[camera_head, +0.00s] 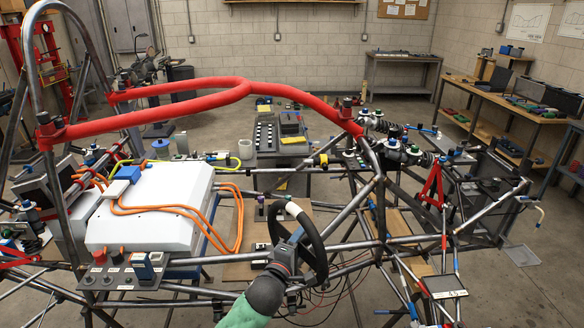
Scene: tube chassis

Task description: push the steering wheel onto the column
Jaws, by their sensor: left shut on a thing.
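The steering wheel (317,245) is a dark ring with a pale patch at its upper left. It shows near the bottom middle of the head view, tilted and seen at a steep angle. My left gripper (288,257) comes up from the bottom edge and is shut on the wheel's lower left side. The gripper and the wheel's rim hide part of the wheel's middle. I cannot make out the steering column clearly, nor whether the wheel touches it. My right gripper is not in view.
The tube chassis fills the middle, with a red padded bar (180,112) across it. A white box (150,220) with orange cables and a switch panel (122,275) lie left of the wheel. Frame tubes and thin wires run close around the wheel. Workbenches (500,100) stand at the back right.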

